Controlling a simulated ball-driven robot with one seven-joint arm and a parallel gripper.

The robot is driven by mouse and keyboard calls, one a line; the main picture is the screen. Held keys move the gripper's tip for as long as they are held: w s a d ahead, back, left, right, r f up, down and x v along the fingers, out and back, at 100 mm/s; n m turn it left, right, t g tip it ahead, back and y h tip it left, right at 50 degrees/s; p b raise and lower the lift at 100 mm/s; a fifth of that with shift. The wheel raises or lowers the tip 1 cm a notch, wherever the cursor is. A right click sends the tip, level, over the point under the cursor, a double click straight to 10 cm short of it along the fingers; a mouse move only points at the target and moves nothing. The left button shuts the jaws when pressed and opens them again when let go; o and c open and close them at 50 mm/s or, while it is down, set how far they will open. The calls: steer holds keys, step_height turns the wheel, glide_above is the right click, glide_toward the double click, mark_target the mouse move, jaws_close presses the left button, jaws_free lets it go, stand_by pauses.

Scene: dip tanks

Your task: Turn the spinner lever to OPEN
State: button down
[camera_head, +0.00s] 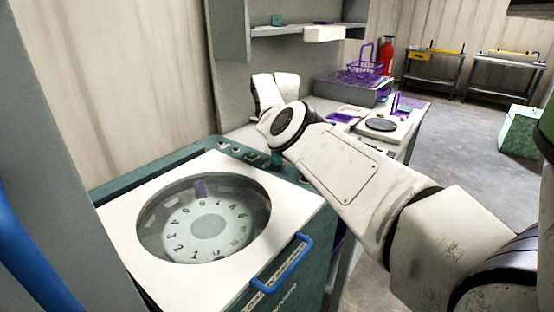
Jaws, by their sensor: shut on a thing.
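The spinner is the teal machine with a white lid (120,225) at the lower left. Its round window shows a pale numbered disc (208,225) inside. A blue handle (283,265) is on the front edge, above lettering that partly reads as spinner. A control strip (232,150) with small buttons runs along the back edge. A small teal-green part (277,159) stands at its right end, just below my arm; I cannot tell whether it is the lever. My white arm reaches across from the lower right and bends beyond the spinner.
A bench behind holds a hot-plate-like device (381,125) and a purple rack (365,60). A red extinguisher (386,56) and metal tables (433,70) stand farther back. A green crate (519,132) is at right. Grey floor is open between them.

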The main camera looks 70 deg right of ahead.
steer(key=shift+s+d, duration=0.1)
steer(key=shift+d, duration=0.15)
stand_by(0.3)
steer(key=c, duration=0.7)
jaws_free()
steer(key=shift+r, duration=0.15)
